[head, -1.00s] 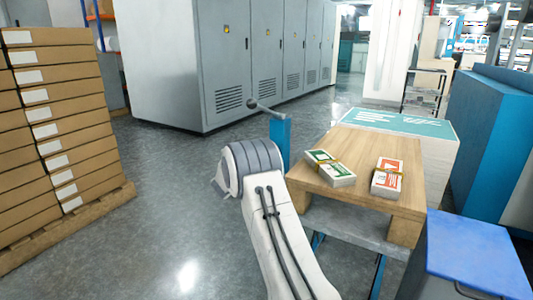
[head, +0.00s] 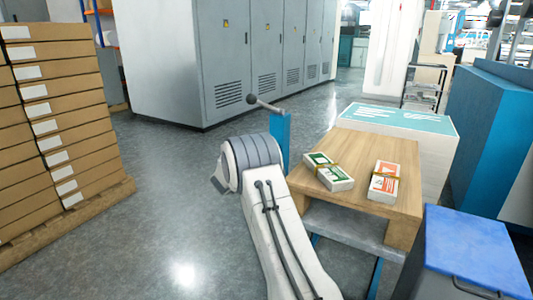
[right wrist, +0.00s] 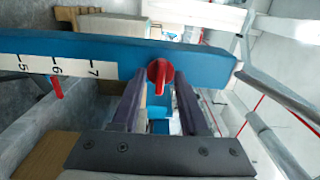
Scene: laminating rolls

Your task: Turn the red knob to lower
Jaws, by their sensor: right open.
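In the right wrist view, a red knob (right wrist: 159,75) sits on the face of a blue bar (right wrist: 205,66) with a white number scale on its left part. My right gripper (right wrist: 158,92) is open, its two dark fingers reaching toward the bar on either side of the knob, with a gap on each side. Whether the fingertips touch the bar, I cannot tell. In the head view, the knob and my right gripper are hidden. My left gripper is in neither view.
A blue post (head: 280,136) with a grey lever stands beside a wooden table (head: 405,201) bearing a green bundle (head: 329,172) and a red one (head: 384,184). Stacked cartons (head: 55,110) stand left, a blue-topped box (head: 475,246) right.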

